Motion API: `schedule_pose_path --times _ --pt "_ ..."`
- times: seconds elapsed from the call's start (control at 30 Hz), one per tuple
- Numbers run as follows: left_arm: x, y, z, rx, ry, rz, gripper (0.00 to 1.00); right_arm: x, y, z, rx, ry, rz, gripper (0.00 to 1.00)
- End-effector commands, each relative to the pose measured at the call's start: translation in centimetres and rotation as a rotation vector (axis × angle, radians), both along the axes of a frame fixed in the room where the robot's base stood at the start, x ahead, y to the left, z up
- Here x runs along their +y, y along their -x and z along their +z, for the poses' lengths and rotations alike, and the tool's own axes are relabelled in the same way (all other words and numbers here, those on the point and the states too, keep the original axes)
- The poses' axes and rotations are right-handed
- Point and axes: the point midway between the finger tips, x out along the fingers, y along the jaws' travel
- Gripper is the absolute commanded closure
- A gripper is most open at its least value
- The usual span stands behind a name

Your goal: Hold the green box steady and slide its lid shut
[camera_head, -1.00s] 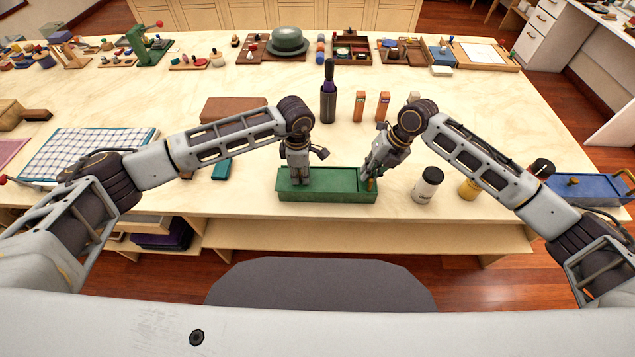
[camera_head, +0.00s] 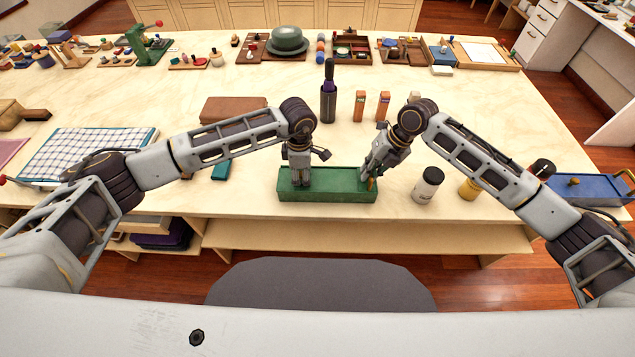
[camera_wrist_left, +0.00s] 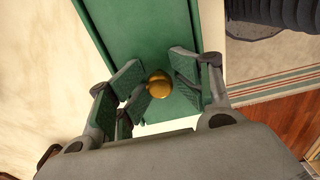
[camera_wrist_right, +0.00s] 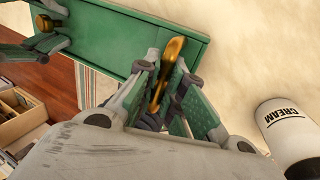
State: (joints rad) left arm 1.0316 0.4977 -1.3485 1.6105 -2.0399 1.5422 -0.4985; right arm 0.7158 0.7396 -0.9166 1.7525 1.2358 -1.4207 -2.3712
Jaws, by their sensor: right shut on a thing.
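The green box (camera_head: 330,196) lies lengthwise near the table's front edge. A round brass knob (camera_wrist_left: 158,84) sits on its green top near the left end. My left gripper (camera_head: 300,185) is over that end, pointing down. In the left wrist view its fingers (camera_wrist_left: 155,82) stand apart on either side of the knob; I cannot tell whether they touch it. My right gripper (camera_head: 370,183) is at the box's right end. In the right wrist view its fingers (camera_wrist_right: 165,85) are shut on an upright brass handle (camera_wrist_right: 168,70). The fingers hide part of the lid's position.
A white cream jar (camera_head: 428,186) and a yellow jar (camera_head: 469,188) stand right of the box. A dark bottle (camera_head: 328,98) and small orange boxes (camera_head: 359,104) stand behind it. A blue tray (camera_head: 590,188) is far right.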

Motion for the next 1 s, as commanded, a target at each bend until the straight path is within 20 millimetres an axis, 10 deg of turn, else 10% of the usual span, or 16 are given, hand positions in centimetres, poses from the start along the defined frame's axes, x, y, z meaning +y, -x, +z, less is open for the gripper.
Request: schedule_pose_path --times 1.0 --pt "-0.1 -0.1 4.2 -0.003 0.004 -0.002 0.55 0.0 0.0 0.0 0.001 0.000 0.000 1.00"
